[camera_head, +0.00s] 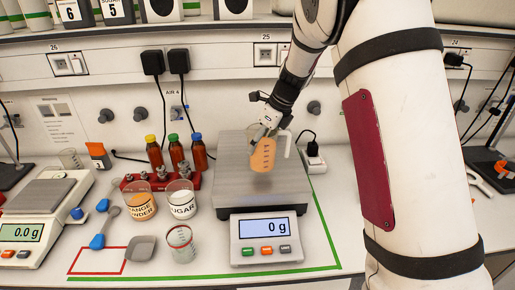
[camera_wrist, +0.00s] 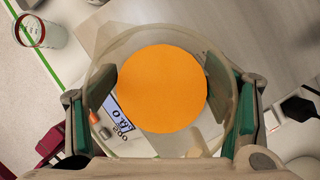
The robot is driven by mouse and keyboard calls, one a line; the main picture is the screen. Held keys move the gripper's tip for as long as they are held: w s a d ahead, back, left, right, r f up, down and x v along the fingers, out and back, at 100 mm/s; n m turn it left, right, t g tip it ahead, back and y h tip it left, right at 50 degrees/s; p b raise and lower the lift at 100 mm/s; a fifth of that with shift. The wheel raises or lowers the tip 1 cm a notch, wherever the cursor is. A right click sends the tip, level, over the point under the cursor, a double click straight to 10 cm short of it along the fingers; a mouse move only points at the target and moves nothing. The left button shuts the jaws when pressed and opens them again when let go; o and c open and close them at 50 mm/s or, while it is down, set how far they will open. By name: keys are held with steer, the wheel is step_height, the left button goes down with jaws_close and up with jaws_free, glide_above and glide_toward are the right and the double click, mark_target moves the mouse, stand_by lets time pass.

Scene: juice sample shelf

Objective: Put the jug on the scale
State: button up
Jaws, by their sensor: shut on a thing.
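The jug (camera_head: 263,158) is clear, with a handle on its right side and orange liquid inside. My gripper (camera_head: 270,127) is shut on its upper part. In the wrist view the jug's round rim and orange liquid (camera_wrist: 162,88) lie between the two green-padded fingers of my gripper (camera_wrist: 168,105). The jug is upright over the grey plate of the scale (camera_head: 233,205).
A smaller balance (camera_head: 40,215) is at far left. A socket box (camera_head: 314,158) sits behind right.

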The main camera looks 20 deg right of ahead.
steer(key=shift+w, duration=1.05)
steer(key=shift+w+f+p, duration=0.1)
steer(key=shift+f+p, duration=0.5)
steer(key=shift+f, duration=1.2)
steer(key=shift+f, duration=0.1)
steer(key=o, duration=1.9)
steer(key=shift+f, duration=0.1)
steer(key=shift+o, duration=0.2)
